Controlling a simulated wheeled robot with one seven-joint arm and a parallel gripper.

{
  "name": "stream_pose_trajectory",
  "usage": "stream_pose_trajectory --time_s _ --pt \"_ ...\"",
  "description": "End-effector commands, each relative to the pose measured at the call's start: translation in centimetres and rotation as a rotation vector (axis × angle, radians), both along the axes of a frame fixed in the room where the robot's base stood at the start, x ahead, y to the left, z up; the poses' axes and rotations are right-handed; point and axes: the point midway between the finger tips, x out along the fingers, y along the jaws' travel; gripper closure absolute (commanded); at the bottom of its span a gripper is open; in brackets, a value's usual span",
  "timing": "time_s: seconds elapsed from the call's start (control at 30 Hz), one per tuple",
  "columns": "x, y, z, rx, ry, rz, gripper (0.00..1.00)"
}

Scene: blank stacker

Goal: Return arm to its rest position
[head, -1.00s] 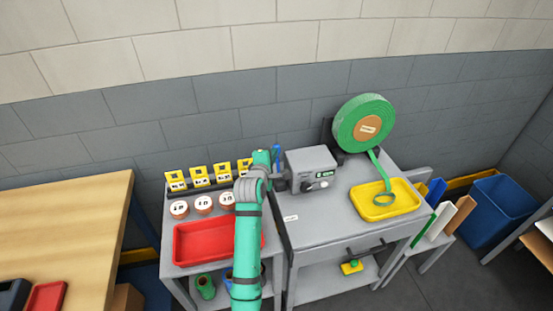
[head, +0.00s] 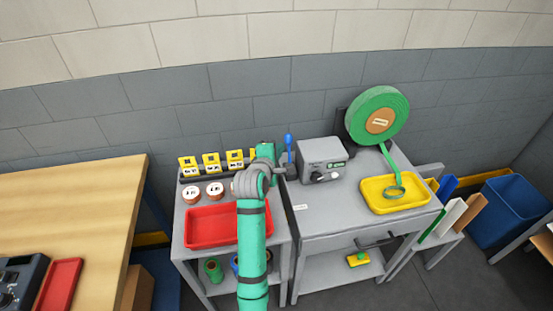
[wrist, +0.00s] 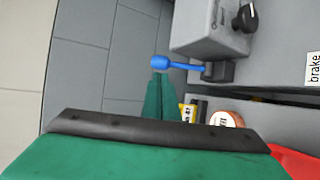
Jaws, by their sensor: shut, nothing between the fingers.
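My gripper (wrist: 158,78) is shut and empty; its green fingers lie together in the wrist view. In the head view my green arm reaches up from the bottom, and its green end (head: 265,151) is just left of the grey control box (head: 321,158). A blue-tipped lever (head: 288,141) stands upright at that box's left side. In the wrist view the lever (wrist: 165,62) shows just beyond my fingertips; I cannot tell whether they touch.
A red tray (head: 210,226), white-topped rolls (head: 214,189) and yellow tags (head: 211,162) sit left of my arm. A green tape reel (head: 378,115) and yellow tray (head: 395,195) stand right. A wooden table (head: 70,215) is far left.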

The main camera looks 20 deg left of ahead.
Motion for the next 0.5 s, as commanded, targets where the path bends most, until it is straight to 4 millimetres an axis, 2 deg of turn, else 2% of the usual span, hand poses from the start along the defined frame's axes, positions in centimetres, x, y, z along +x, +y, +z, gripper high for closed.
stream_pose_trajectory --time_s 0.03,0.2,0.5 --pt "-1.0 -0.2 0.4 0.0 -0.002 -0.001 1.0" --pt "-3.7 -1.4 1.5 0.001 -0.002 -0.014 1.0" --pt "-6.3 -2.2 2.5 0.001 -0.002 -0.022 1.0"
